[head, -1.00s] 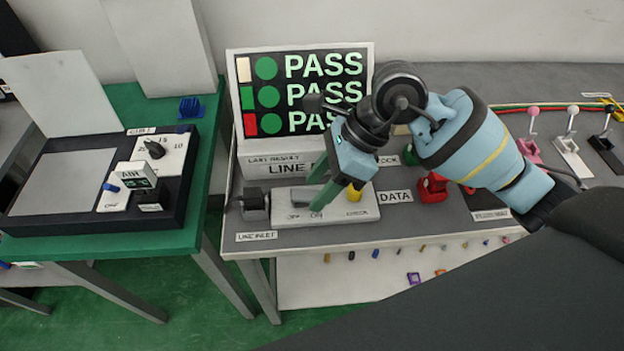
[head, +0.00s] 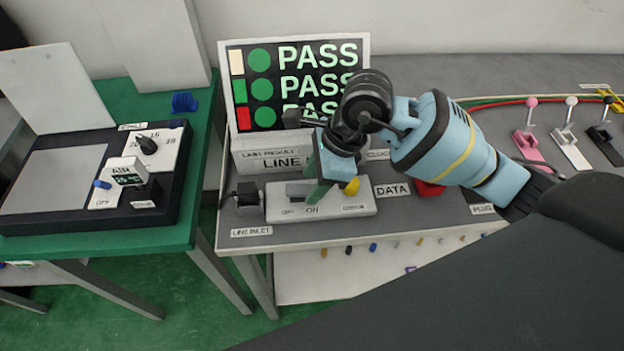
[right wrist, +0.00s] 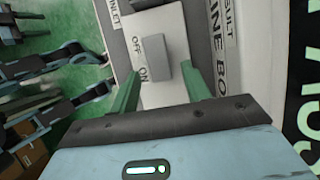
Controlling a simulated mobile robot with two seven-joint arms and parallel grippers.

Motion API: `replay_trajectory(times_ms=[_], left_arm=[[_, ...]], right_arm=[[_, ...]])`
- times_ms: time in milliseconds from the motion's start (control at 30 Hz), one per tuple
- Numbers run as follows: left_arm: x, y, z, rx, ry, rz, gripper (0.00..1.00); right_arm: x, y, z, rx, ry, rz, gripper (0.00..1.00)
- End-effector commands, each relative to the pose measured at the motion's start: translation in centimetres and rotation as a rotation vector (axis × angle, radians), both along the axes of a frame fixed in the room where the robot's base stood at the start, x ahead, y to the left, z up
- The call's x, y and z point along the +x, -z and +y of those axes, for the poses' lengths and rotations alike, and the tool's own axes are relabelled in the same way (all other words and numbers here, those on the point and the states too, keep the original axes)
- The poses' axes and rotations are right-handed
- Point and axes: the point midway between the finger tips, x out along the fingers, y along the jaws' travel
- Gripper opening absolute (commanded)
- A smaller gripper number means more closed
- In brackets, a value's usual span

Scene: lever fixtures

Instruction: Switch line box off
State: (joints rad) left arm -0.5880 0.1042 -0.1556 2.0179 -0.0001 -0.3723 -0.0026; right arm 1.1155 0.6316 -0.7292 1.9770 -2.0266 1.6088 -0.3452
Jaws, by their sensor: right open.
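The line box (head: 346,207) is a low pale box with OFF and ON labels on its front part, on the grey bench below the PASS display. Its dark grey switch (head: 297,188) is partly hidden by my right gripper (head: 322,186) in the head view. The right gripper has green fingers and is open and empty, just over the box. In the right wrist view the switch (right wrist: 158,71) lies between and ahead of the two fingertips (right wrist: 162,86), beside the ON label. I cannot tell whether a finger touches it. My left gripper is not in view.
A yellow knob (head: 352,186) stands on the box right of the switch. A black LINE INLET plug block (head: 247,194) sits at its left. The PASS display (head: 243,60) stands behind.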

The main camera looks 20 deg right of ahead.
Motion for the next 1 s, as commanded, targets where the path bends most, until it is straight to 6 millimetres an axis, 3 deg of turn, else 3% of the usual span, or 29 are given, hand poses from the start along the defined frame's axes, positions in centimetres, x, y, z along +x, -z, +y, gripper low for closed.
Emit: replay_trajectory(times_ms=[400, 733, 1000], left_arm=[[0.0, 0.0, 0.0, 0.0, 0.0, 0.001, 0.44], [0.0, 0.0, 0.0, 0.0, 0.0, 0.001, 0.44], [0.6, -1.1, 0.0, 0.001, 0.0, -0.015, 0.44]], right_arm=[[0.1, 0.8, 0.4, 0.001, -0.001, -0.002, 0.47], [0.1, 0.8, 0.3, 0.001, -0.001, -0.002, 0.04], [0.2, 0.3, 0.7, -0.063, -0.003, 0.015, 0.03]])
